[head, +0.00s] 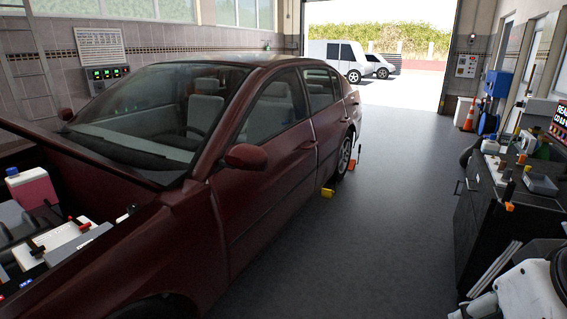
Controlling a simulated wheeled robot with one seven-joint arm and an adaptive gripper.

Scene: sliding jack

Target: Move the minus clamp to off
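A light-coloured battery (62,239) sits in the open engine bay of the dark red car at the lower left of the head view. A small black clamp (36,248) is on its left end; I take it for the minus clamp. A small red piece (84,226) is at its right end. The clamp is too small to tell whether it grips a post. My gripper is not in view; only white and black parts, probably of my arm, show at the bottom right corner.
The dark red car (262,190) fills the left and middle, its raised hood at the left edge. Near its rear wheel are a yellow block (327,192) and an orange one (352,164). A cluttered dark workbench (480,215) lines the right. The grey floor between is clear.

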